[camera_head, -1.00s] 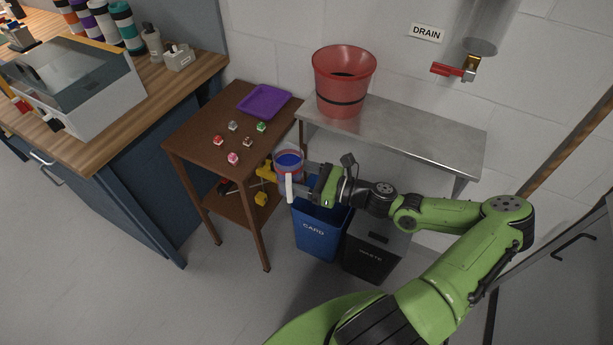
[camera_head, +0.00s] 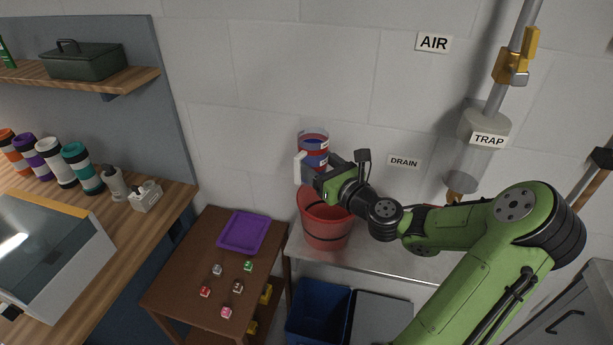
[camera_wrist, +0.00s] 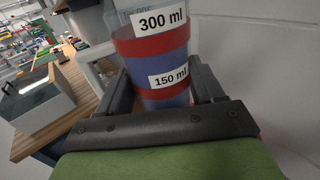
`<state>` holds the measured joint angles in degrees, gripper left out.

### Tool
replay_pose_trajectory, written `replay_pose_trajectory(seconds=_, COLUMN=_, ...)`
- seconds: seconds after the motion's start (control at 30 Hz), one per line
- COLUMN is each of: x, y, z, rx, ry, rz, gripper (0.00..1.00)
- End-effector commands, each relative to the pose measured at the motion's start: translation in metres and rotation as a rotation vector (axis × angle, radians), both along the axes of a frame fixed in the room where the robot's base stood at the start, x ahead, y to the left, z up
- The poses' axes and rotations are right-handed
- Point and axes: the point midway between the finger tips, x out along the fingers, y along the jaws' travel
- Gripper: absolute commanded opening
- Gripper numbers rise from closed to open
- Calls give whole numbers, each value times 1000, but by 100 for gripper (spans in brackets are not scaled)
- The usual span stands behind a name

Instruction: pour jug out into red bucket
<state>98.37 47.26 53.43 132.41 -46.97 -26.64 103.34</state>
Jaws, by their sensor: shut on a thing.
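The clear jug (camera_head: 313,143) has red bands, a white handle and blue liquid inside. It stands upright in my gripper (camera_head: 322,176), which is shut on it. In the wrist view the jug (camera_wrist: 152,50) sits between the two fingers of my gripper (camera_wrist: 160,92), with labels reading 300 ml and 150 ml. The red bucket (camera_head: 326,228) stands on the metal shelf at the wall. In the head view the jug appears above the bucket's rim, and my gripper hides part of the bucket's opening. I cannot tell exactly how far over the opening the jug is.
The metal shelf (camera_head: 385,258) runs along the wall, with a blue bin (camera_head: 318,312) below. A brown table (camera_head: 190,275) holds a purple tray (camera_head: 243,232) and several small cubes. A pipe with a trap (camera_head: 480,150) hangs at the right.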

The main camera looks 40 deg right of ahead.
Motion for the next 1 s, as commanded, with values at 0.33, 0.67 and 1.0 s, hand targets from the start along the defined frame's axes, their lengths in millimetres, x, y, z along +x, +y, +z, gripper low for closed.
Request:
replay_pose_trajectory(seconds=0.33, x=4, y=-13, z=-26, rx=0, ry=-2, rz=-2, gripper=22)
replay_pose_trajectory(seconds=0.67, x=9, y=-27, z=-52, rx=-1, ry=-2, rz=-1, gripper=22)
replay_pose_trajectory(seconds=1.0, x=7, y=-19, z=-39, rx=155, ry=57, rz=-1, gripper=22)
